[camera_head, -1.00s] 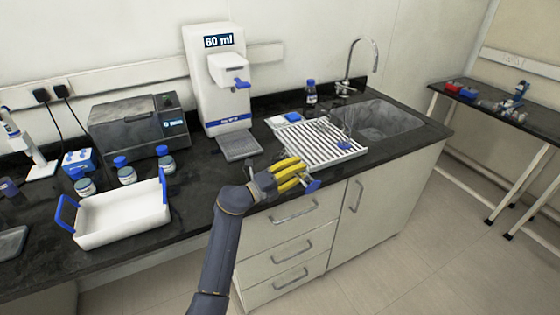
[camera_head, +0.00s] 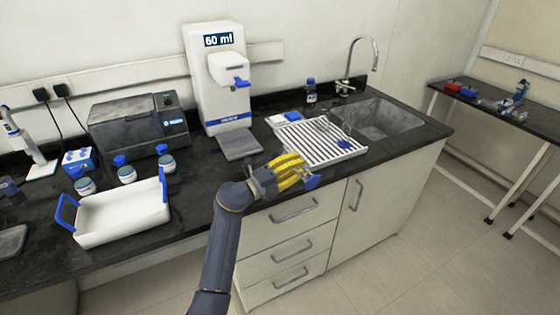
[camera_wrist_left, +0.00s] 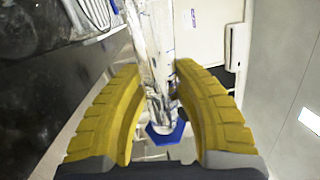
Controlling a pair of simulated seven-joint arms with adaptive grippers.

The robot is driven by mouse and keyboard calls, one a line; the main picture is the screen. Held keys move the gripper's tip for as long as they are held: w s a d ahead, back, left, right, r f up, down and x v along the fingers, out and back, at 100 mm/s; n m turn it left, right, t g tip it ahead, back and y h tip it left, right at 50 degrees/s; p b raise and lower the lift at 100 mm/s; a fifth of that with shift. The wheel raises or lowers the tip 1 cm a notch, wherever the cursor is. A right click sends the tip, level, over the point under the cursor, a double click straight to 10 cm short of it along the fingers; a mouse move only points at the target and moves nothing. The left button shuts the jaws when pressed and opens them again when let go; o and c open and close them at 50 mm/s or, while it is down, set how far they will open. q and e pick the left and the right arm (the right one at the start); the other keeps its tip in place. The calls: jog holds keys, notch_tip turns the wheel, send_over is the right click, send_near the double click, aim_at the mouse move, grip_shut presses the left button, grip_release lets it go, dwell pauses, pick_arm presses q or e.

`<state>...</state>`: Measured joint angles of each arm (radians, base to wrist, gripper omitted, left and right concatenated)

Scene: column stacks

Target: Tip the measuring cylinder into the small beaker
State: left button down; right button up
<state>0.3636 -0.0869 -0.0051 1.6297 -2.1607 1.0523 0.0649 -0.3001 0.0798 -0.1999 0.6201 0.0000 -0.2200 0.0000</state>
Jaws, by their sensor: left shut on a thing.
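My left gripper (camera_head: 296,171) has its yellow fingers over the counter's front edge, in front of the drying rack. In the left wrist view the gripper (camera_wrist_left: 158,68) is shut around a clear measuring cylinder (camera_wrist_left: 153,50) with a blue six-sided base. The base also shows as the cylinder's blue end (camera_head: 313,181) in the head view, just right of the fingers. Most of the cylinder is hidden there. I cannot make out a small beaker for certain; a clear piece with a blue part (camera_head: 344,144) on the rack is too small to identify. My right gripper is not in view.
The white drying rack (camera_head: 352,155) lies beside the sink (camera_head: 385,120). A dispenser reading 60 ml (camera_head: 222,110) stands left of it. A white tray (camera_head: 120,222) with blue handles and several blue-capped jars (camera_head: 126,174) are at the left.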

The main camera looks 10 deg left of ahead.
pick_arm(q)
jog(key=shift+r+n, duration=0.2)
jog(key=shift+n, duration=0.1)
jog(key=shift+s+d+r+n+p, duration=0.2)
jog(key=shift+r+n+p, duration=0.1)
jog(key=shift+p, duration=0.15)
dwell(0.4)
jog(key=shift+w+a+r+n, duration=0.1)
jog(key=shift+r+n, duration=0.3)
jog(key=shift+n, duration=0.3)
jog(key=shift+r+n, duration=0.35)
jog(key=shift+n, duration=0.15)
dwell(0.3)
